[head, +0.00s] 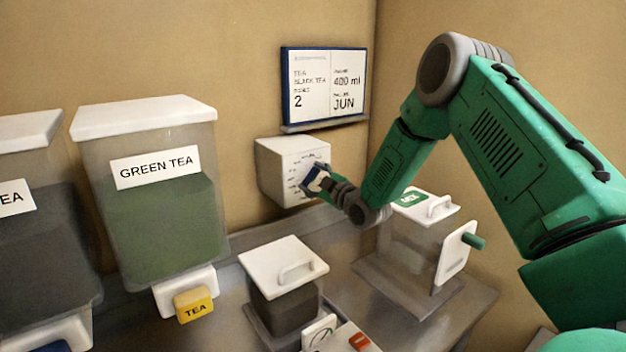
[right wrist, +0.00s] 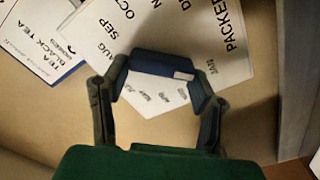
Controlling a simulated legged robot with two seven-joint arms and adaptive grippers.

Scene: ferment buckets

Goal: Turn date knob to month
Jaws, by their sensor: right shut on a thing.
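The date knob is blue with a white mark near one end; it shows in the right wrist view (right wrist: 160,66) and in the head view (head: 313,180). It sits on a white dial box (head: 282,160) on the wall. Month names ring it; OCT, SEP, AUG and JAN are readable in the right wrist view, others are upside down or covered. My right gripper (head: 325,183) is shut on the knob, one finger on each side. A blue-framed card (head: 284,88) above reads BLACK TEA, 2, 400 ml and JUN. I cannot tell exactly which month the mark meets. My left gripper is out of view.
A GREEN TEA bucket (head: 160,230) with a yellow TEA tab (head: 194,305) stands left, beside another bucket (head: 35,240). A small lidded container (head: 284,268) stands at front centre. A clear lidded container (head: 412,245) stands beneath my right arm.

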